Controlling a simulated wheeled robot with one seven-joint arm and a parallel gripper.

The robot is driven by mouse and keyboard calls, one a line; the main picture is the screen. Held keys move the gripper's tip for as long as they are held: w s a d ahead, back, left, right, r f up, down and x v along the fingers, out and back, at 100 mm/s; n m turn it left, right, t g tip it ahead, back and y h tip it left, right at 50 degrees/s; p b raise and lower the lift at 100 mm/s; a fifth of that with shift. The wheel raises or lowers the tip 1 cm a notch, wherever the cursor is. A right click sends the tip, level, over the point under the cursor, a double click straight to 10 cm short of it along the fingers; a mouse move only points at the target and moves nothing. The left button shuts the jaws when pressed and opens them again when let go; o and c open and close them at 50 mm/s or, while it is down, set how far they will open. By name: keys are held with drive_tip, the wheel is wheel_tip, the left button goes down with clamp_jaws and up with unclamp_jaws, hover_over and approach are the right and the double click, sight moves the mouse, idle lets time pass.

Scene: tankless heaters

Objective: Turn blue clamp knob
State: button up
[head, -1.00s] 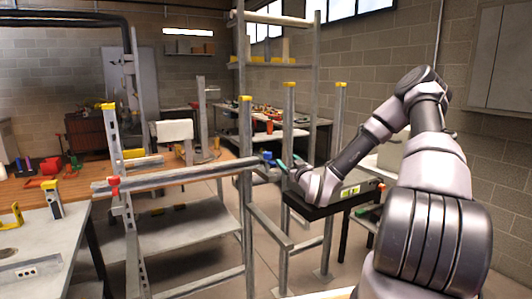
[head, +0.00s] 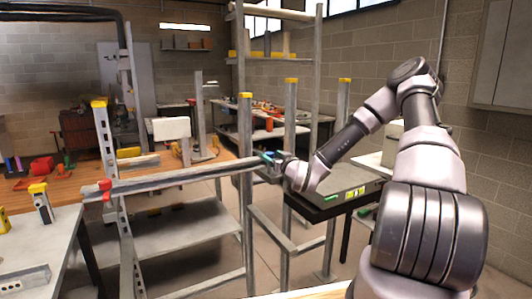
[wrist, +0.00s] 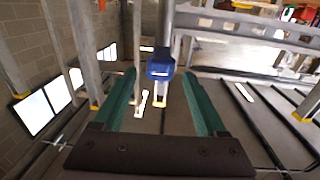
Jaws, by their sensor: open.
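The blue clamp knob (wrist: 160,68) shows in the wrist view, at the end of a grey bar and between the far ends of my green fingers. My gripper (wrist: 158,82) is open, with one finger on each side of the knob. Gaps show between the fingers and the knob, so it is not held. In the head view my gripper (head: 272,157) is at the right end of the long grey rail (head: 185,176). The knob is small and partly hidden there.
Grey upright posts with yellow caps (head: 245,97) stand close around my gripper. A dark-topped table (head: 335,204) is below my forearm. A wooden workbench (head: 80,182) is at the left. A red clamp part (head: 105,188) sits on the rail's left end.

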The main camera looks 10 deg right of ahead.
drive_tip(key=x, duration=0.6)
clamp_jaws()
